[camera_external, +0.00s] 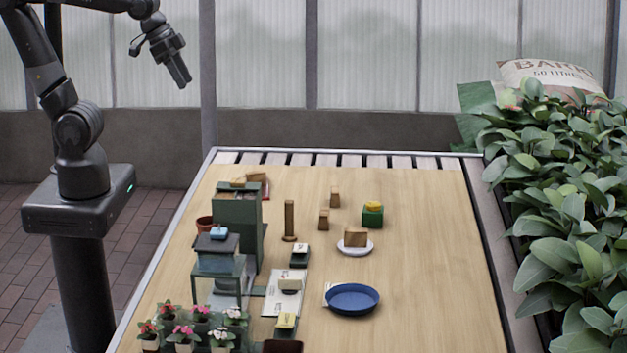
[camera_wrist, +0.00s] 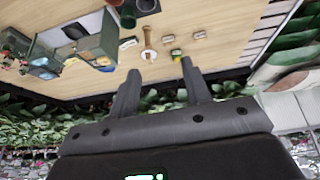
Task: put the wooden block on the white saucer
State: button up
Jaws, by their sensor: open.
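A brown wooden block (camera_external: 355,236) appears to rest on the white saucer (camera_external: 356,252), right of the middle of the table in the external view. Two smaller wooden blocks stand behind it, one farther back (camera_external: 335,196) and one nearer (camera_external: 324,219). My gripper (camera_external: 184,82) is high at the upper left, well away from the table objects, and holds nothing. Its two fingers are apart in the wrist view (camera_wrist: 157,70).
A blue dish (camera_external: 351,299) lies in front of the saucer. A green box with a yellow top (camera_external: 373,213) stands behind it. A tall green cabinet (camera_external: 238,220), a wooden post (camera_external: 289,218) and flower pots (camera_external: 190,335) crowd the left. The table's right side is clear.

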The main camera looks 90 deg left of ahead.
jog(key=s, duration=0.3)
jog(key=s+f, duration=0.1)
jog(key=s, duration=0.1)
jog(key=shift+s+a, duration=0.25)
jog(key=shift+a, duration=0.05)
